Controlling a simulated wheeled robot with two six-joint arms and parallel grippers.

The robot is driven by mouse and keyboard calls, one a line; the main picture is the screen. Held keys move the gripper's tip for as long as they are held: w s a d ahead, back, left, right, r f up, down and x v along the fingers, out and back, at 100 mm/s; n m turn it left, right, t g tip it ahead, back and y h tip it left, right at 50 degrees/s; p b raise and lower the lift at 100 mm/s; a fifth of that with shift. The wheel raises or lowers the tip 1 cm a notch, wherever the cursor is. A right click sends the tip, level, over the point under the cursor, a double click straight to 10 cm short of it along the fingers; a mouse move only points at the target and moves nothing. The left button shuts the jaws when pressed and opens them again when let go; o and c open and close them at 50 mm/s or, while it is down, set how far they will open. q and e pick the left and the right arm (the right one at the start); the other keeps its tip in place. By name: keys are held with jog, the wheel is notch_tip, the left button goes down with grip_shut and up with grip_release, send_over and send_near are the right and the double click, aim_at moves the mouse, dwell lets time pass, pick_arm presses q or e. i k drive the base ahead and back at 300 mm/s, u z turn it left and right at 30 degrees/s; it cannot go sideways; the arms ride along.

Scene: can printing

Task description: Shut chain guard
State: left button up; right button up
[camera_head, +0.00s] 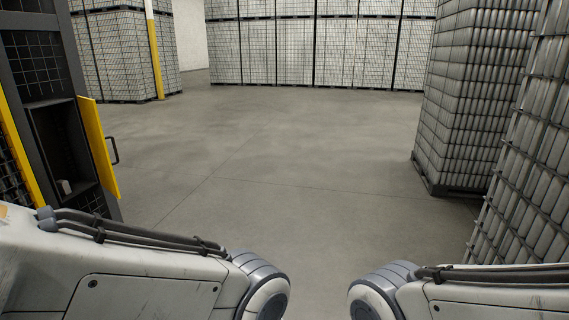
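A yellow hinged guard door (98,147) with a dark handle (113,150) stands open at the left. It swings out from a dark frame (55,100), leaving a dark recess (58,140) uncovered. A small light grey object (65,187) sits low in the recess; what it is I cannot tell. My two arms show at the bottom left and bottom right, apart from the door. Both grippers are outside the view.
Tall pallets of stacked cans (465,90) stand at the right, with a wire-like stack (530,170) nearer. More stacks (310,50) line the back. A yellow post (155,55) stands at the back left. The concrete floor (270,150) between is clear.

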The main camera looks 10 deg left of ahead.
aim_at(88, 107)
jog(key=z, duration=0.3)
jog(key=i, duration=1.65)
jog(key=u, duration=0.4)
jog(key=i, duration=0.9)
jog(key=u, duration=1.5)
jog(key=i, duration=0.7)
jog(key=u, duration=1)
jog(key=i, duration=0.65)
jog(key=u, duration=0.15)
